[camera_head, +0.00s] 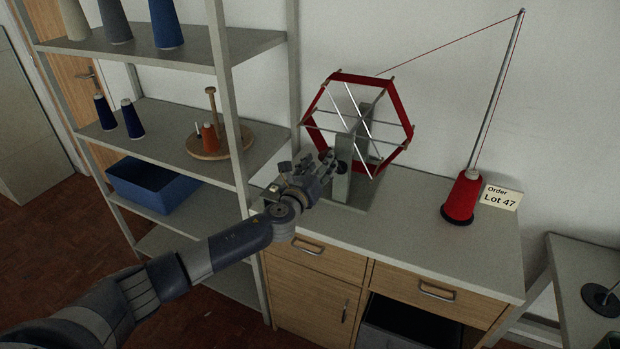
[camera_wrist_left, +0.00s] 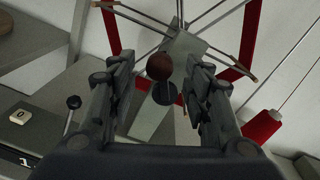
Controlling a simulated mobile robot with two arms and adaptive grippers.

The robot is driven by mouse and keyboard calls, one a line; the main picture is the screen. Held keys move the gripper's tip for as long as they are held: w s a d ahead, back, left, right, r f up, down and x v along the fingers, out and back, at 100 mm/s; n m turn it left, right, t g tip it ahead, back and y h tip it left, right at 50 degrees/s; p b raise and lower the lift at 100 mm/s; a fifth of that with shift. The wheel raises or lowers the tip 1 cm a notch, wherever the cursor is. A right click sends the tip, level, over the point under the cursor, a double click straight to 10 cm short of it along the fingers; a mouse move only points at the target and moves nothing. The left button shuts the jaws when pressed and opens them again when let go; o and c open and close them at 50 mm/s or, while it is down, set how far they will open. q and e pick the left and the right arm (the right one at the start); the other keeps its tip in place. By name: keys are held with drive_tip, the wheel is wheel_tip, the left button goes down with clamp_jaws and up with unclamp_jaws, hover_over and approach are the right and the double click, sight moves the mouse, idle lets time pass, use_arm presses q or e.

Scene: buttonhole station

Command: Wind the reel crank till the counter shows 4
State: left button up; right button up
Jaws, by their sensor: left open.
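The reel (camera_head: 357,128), a six-sided frame wound with red yarn, stands on a grey post on the cabinet top. My left gripper (camera_head: 322,168) is in front of the post, its jaws open. In the left wrist view my left gripper (camera_wrist_left: 160,95) has a finger on each side of the round brown crank knob (camera_wrist_left: 159,67); whether they touch it I cannot tell. The reel (camera_wrist_left: 195,40) shows behind. A dark counter display (camera_wrist_left: 22,160) is cut off at the lower left edge, with a partial white digit like a 1. My right gripper is not in view.
A small black-knobbed lever (camera_wrist_left: 73,103) and a pale button marked 0 (camera_wrist_left: 20,116) are left of the fingers. A red yarn cone (camera_head: 463,196) feeds thread over a tall rod, beside a Lot 47 card (camera_head: 498,197). Shelves (camera_head: 180,130) stand left. The cabinet top (camera_head: 400,235) is clear in front.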

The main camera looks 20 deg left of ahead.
use_arm(q)
drive_tip(key=s, duration=0.7)
drive_tip(key=shift+s, duration=0.2)
drive_tip(key=shift+r, duration=0.1)
